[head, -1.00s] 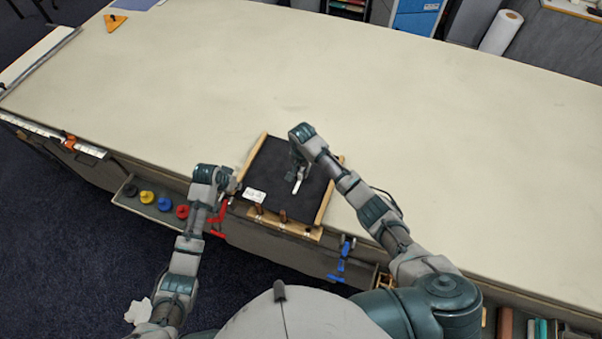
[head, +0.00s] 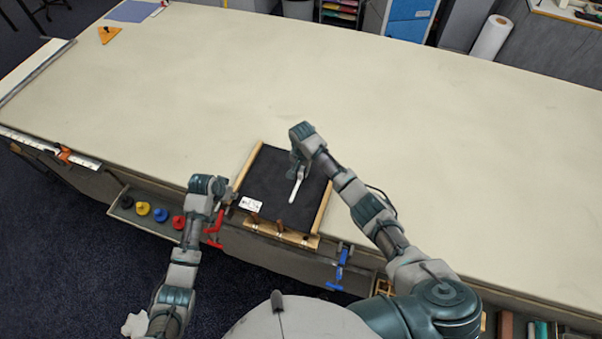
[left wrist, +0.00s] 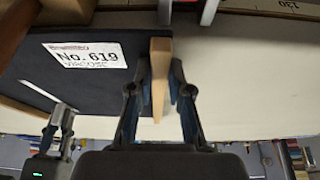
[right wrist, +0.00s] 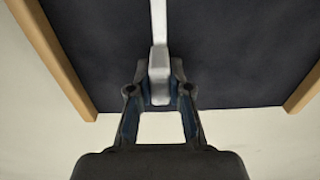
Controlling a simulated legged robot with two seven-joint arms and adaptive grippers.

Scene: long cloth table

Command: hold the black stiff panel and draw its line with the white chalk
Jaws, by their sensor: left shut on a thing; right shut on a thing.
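The black panel (head: 285,185) lies flat near the table's front edge, with wooden strips along its left and right sides. A white label reading No. 619 (left wrist: 88,60) is on its near left corner. My left gripper (left wrist: 160,90) is shut on the panel's left wooden strip (left wrist: 158,75). My right gripper (right wrist: 159,88) is above the panel's far part, shut on the white chalk (right wrist: 159,70). A narrower white stripe (right wrist: 158,15) runs on from the chalk over the panel; whether it is drawn line or chalk I cannot tell. The chalk's tip contact is unclear.
Brown pegs or handles (head: 280,226) stand along the panel's near edge. A red clamp (head: 214,230) and a blue clamp (head: 341,266) hang at the table's front edge. A tray with coloured knobs (head: 160,215) is at the left.

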